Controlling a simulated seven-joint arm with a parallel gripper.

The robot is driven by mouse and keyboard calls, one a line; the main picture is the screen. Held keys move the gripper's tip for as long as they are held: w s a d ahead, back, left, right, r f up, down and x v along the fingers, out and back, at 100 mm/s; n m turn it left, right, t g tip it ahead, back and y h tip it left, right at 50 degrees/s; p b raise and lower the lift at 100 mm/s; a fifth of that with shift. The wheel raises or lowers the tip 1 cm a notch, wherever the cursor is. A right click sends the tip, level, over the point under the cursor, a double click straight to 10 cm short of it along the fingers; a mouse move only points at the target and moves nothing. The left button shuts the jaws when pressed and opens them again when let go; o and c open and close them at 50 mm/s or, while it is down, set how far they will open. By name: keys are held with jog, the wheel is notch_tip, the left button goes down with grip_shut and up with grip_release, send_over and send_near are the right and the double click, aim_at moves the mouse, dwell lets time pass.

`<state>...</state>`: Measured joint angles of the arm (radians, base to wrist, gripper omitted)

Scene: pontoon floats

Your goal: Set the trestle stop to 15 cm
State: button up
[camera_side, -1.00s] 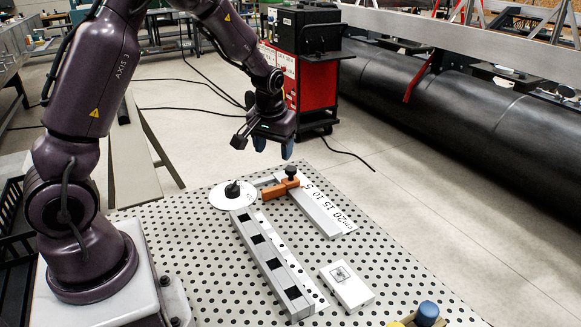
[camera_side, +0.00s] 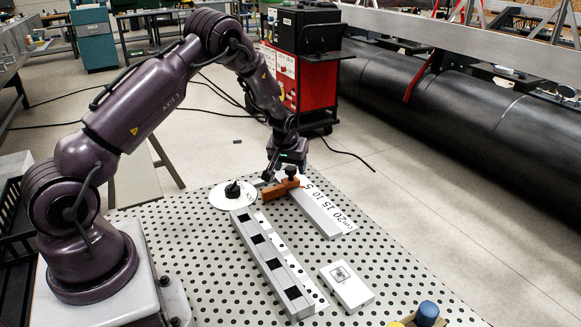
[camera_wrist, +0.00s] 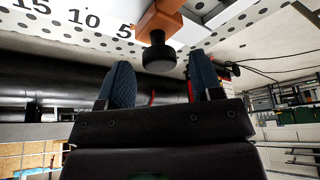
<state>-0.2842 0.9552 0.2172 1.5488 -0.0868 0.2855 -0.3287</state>
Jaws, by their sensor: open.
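The trestle stop (camera_side: 280,189) is an orange block with a black knob (camera_side: 291,171). It sits across the far end of a pale rail (camera_side: 322,212) marked in cm, beyond the 5 mark. In the wrist view the orange block (camera_wrist: 160,18) is beside the printed 5, and the knob (camera_wrist: 159,55) shows ahead of the space between my fingertips. My gripper (camera_side: 285,166) is low at the knob in the side view, its fingers partly hidden. In the wrist view my gripper (camera_wrist: 165,75) has its two blue fingers spread, with nothing held.
A white disc with a black knob (camera_side: 233,195) lies left of the stop. A long bar with black squares (camera_side: 272,262) runs nearer the front. A white block (camera_side: 347,287) and a blue-capped item (camera_side: 428,312) are at the front right. Perforated table is bare between them.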

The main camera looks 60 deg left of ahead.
jog(key=shift+w+a+f, duration=0.15)
jog(key=shift+f, duration=0.3)
grip_shut()
jog(key=d, duration=1)
jog(key=shift+d, duration=0.1)
grip_release()
jog(key=shift+r, duration=0.1)
